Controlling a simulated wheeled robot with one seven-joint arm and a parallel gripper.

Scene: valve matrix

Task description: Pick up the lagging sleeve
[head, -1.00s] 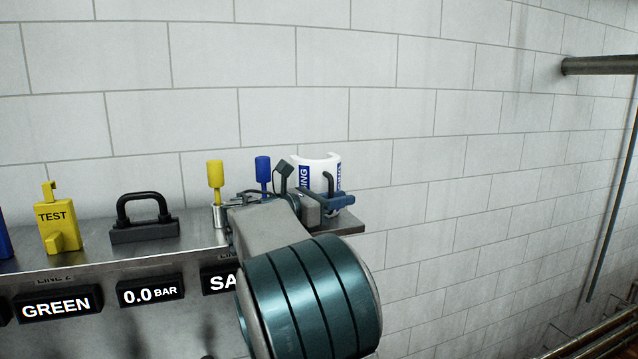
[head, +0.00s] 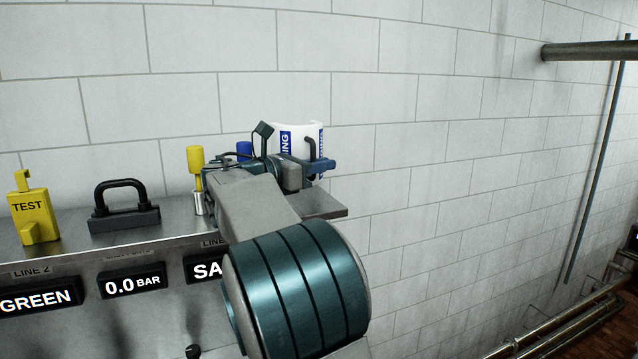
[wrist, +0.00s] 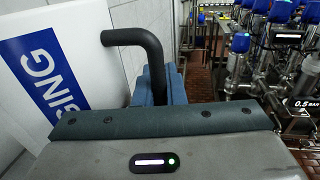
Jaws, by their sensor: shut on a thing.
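The lagging sleeve (head: 313,133) is a white curved shell with blue lettered labels. It is at the right end of the steel shelf in the head view, partly hidden behind my gripper (head: 312,166). Now it looks raised a little above the shelf top, though its lower edge is hidden. In the wrist view the sleeve (wrist: 60,70) fills the left side, close against my gripper, with blue lettering reading "SING". My gripper is shut on the sleeve. The fingertips themselves are mostly hidden.
The steel shelf (head: 330,207) ends just right of my gripper. On it stand a yellow test block (head: 36,215), a black handled block (head: 124,212), a yellow-topped piece (head: 196,165) and a blue-topped piece (head: 244,149). A pipe (head: 590,51) juts out at upper right.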

